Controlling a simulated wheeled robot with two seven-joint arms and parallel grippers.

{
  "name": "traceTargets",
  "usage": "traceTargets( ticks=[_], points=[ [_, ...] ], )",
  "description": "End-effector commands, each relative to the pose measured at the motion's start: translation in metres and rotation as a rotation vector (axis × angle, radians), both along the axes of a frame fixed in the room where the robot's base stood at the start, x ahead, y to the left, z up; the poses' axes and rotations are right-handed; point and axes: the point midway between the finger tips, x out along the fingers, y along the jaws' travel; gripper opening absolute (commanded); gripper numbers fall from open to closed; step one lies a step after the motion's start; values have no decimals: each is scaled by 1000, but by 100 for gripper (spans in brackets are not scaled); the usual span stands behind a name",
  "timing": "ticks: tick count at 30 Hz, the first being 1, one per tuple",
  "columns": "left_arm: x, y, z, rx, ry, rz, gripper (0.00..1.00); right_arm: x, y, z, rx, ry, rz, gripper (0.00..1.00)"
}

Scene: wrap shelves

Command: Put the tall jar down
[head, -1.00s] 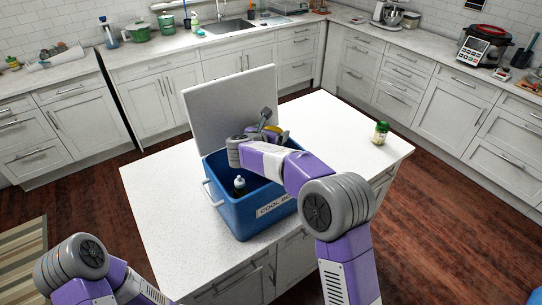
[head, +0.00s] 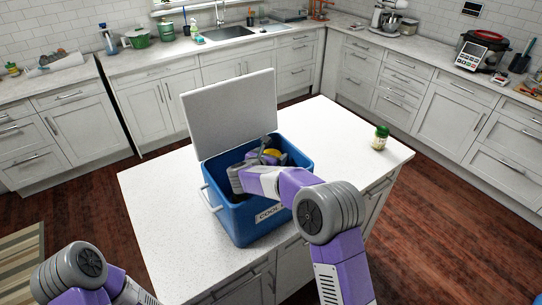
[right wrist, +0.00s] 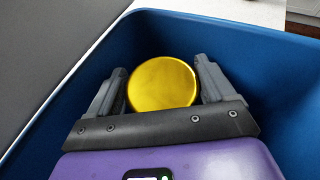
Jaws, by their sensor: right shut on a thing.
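The tall jar shows mainly as a round yellow lid (right wrist: 163,82) between the two fingers of my right gripper (right wrist: 158,88) in the right wrist view. In the head view the lid (head: 273,153) shows inside the blue cool box (head: 252,222), near its back. My right gripper is shut on the jar, with its fingers on either side just under the lid. The jar's body and base are hidden, so I cannot tell whether it touches the box floor. Only links of my left arm show at the lower left; its gripper is out of view.
The cool box stands on the white island top (head: 160,215) with its lid (head: 230,112) open at the back. A small jar with a green lid (head: 380,137) stands at the island's right. The island is otherwise clear. Box walls surround my right gripper.

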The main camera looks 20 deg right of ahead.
Motion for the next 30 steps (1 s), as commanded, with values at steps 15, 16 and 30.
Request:
traceTargets(
  ticks=[15,16,30],
  points=[
    [0,0,-9,0,0,0,60,0,0,-9,-2,-5,-1,0],
    [0,0,-9,0,0,0,60,0,0,-12,0,0,0,87],
    [0,0,-2,0,0,0,60,0,0,-2,0,0,0,93]
  ],
)
